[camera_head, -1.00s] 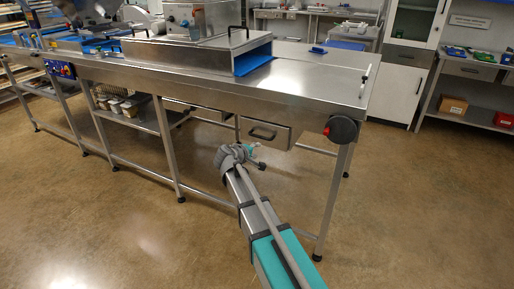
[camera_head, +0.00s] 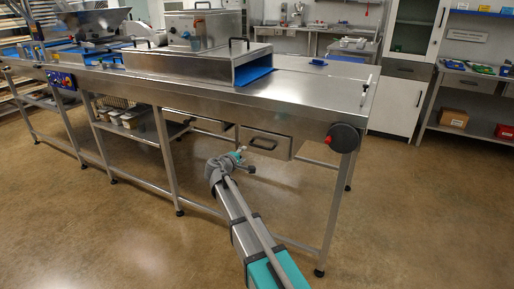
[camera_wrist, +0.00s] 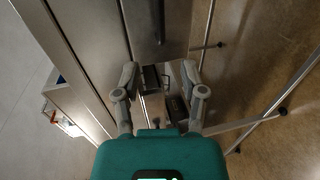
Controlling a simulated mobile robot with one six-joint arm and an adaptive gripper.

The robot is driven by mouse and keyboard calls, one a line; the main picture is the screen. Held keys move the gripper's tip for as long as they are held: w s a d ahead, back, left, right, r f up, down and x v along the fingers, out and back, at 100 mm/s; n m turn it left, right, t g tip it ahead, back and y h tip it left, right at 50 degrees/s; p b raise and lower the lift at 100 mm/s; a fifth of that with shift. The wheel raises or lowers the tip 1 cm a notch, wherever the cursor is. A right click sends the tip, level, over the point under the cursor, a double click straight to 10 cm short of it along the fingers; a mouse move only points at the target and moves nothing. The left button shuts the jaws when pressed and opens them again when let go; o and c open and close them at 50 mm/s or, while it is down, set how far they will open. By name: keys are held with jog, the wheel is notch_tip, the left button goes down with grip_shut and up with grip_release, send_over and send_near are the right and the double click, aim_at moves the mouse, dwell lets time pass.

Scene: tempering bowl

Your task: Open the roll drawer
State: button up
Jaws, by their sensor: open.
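Two drawers hang under the steel worktable in the head view. The right drawer (camera_head: 280,150) has a grey front with a dark bar handle (camera_head: 264,144) and looks shut. The left drawer (camera_head: 211,126) also looks shut, and I cannot tell by label which is the roll drawer. My gripper (camera_head: 241,161) is open, just left of and below the right drawer's handle, apart from it as far as I can see. In the wrist view, my gripper (camera_wrist: 160,75) has its fingers spread. A drawer front with a dark bar handle (camera_wrist: 161,22) lies ahead of them, not between them.
The steel worktable (camera_head: 310,100) carries a hooded machine (camera_head: 180,68) and has a red and black knob (camera_head: 343,138) on its right end. Table legs (camera_head: 331,215) stand right of my arm. A lower shelf (camera_head: 140,132) holds containers at left. The floor in front is clear.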

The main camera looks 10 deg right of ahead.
aim_at(257, 146)
jog(key=b+x, duration=0.2)
jog(key=x, duration=1.1)
jog(key=shift+w+b, duration=0.1)
jog(key=shift+b, duration=0.2)
grip_shut()
jog(key=shift+a, duration=0.15)
jog(key=shift+d, duration=0.2)
